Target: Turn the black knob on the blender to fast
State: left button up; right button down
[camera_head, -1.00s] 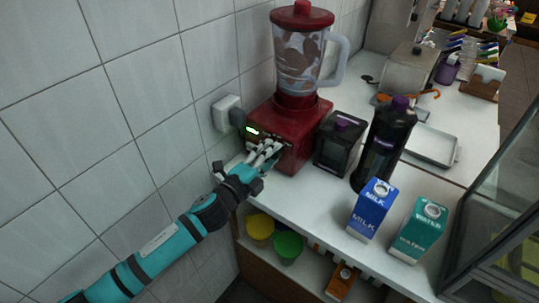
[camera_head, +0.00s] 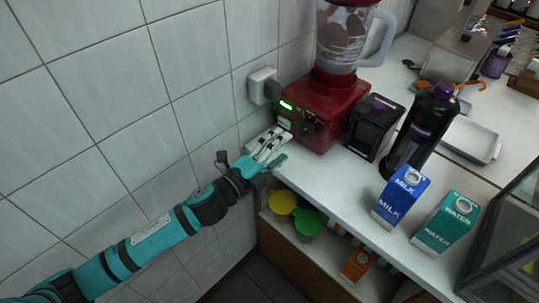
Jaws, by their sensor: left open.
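The red blender (camera_head: 342,98) stands on the white counter against the tiled wall, with a clear jug holding brown pieces. Its front panel has a small lit green display (camera_head: 286,105) and a dark round knob (camera_head: 305,128). I cannot read the knob's setting. My left gripper (camera_head: 274,142), on a teal arm, is open and empty, just left of the blender's front. Its pale fingers point toward the base and look apart from the knob. My right gripper is not in view.
A black box with a purple cap (camera_head: 373,128) and a dark bottle (camera_head: 423,128) stand right of the blender. A blue milk carton (camera_head: 400,197) and a green water carton (camera_head: 446,222) stand near the counter's front. Yellow (camera_head: 282,202) and green (camera_head: 310,224) containers sit on the shelf below.

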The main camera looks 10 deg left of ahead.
pick_arm(q)
jog(key=v, duration=0.3)
jog(key=shift+s+a, duration=0.2)
jog(key=shift+s, duration=0.15)
